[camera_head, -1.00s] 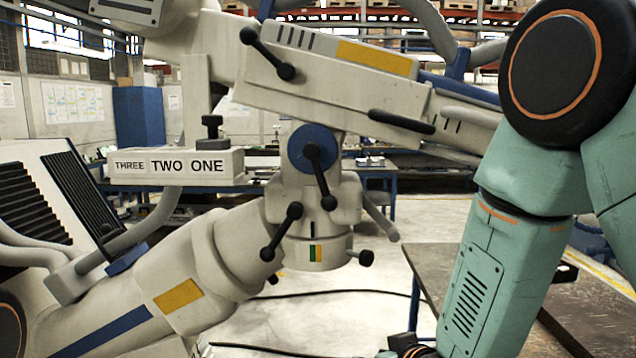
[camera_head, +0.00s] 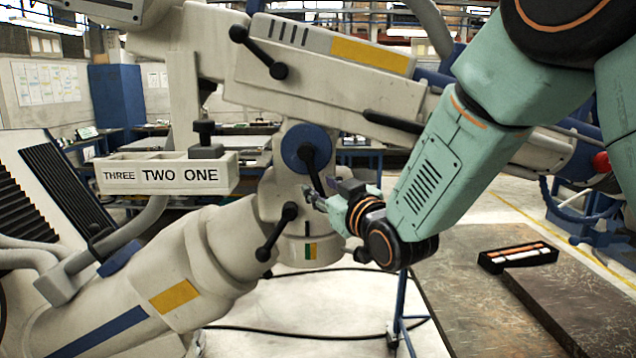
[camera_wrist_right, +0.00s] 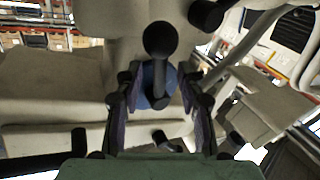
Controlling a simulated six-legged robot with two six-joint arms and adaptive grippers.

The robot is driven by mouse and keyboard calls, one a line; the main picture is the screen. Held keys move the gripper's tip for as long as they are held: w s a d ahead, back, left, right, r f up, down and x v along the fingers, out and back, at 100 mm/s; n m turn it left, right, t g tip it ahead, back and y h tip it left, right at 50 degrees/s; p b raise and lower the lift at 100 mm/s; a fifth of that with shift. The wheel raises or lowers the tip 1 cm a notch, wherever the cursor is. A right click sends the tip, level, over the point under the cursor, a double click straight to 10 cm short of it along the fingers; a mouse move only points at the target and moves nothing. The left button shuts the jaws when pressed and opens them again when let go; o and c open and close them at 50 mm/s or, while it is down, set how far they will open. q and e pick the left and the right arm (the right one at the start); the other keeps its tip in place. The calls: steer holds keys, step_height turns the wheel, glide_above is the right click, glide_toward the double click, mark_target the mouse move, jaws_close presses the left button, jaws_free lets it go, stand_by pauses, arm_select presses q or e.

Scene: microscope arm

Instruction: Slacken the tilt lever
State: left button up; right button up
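A black ball-ended lever (camera_head: 314,172) sits on a blue round hub (camera_head: 296,143) at the joint of the pale microscope arm. No label marks it as the tilt lever. My right gripper (camera_head: 316,196) is by the lever's lower end in the head view. In the right wrist view my right gripper (camera_wrist_right: 160,88) is open, one finger on each side of the lever (camera_wrist_right: 160,42) and blue hub (camera_wrist_right: 147,87). A gap shows between the fingers and the lever; depth is unclear. My left gripper is out of view.
Another black lever (camera_head: 278,232) is close below left, and one more (camera_head: 258,52) is on the upper beam. A tray labelled THREE TWO ONE (camera_head: 165,175) is at left. A dark table (camera_head: 500,300) with a small box (camera_head: 517,257) stands at right.

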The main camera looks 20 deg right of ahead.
mark_target(322, 190)
steer(key=shift+w+f, duration=0.2)
steer(key=shift+w, duration=0.55)
steer(key=shift+w+f, duration=0.2)
steer(key=shift+w, duration=0.55)
steer(key=shift+s+r, duration=0.15)
steer(key=shift+s, duration=0.15)
steer(key=shift+s+a+r, duration=0.1)
steer(key=shift+s, duration=0.05)
steer(key=shift+c, duration=1.2)
steer(key=shift+w, duration=0.3)
steer(key=c, duration=0.3)
steer(key=shift+f, duration=0.2)
jaws_close()
